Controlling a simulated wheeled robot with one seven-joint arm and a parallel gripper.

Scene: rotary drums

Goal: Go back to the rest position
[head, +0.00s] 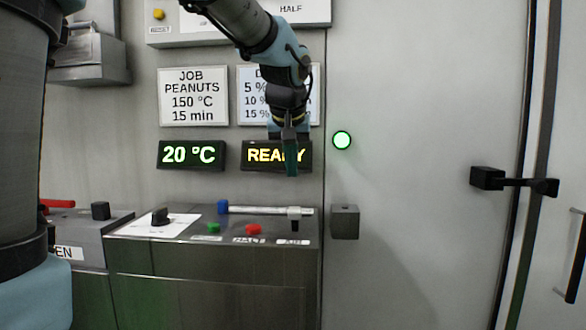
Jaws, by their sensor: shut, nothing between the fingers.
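My gripper (290,160) hangs from my arm in the upper middle of the head view, with its fingers pointing down. It is shut and empty. It is in front of the READY display (262,155) and covers part of its lettering. It also hides part of the right-hand white sign (250,84) above that display. The gripper is above the control console (215,255) and apart from its buttons and knobs.
The console carries a black knob (160,217), a green button (213,228), a red button (253,229) and a slider lever (294,213). A green lamp (342,140) is lit. A black door handle (514,182) sticks out at right. The wall between lamp and handle is clear.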

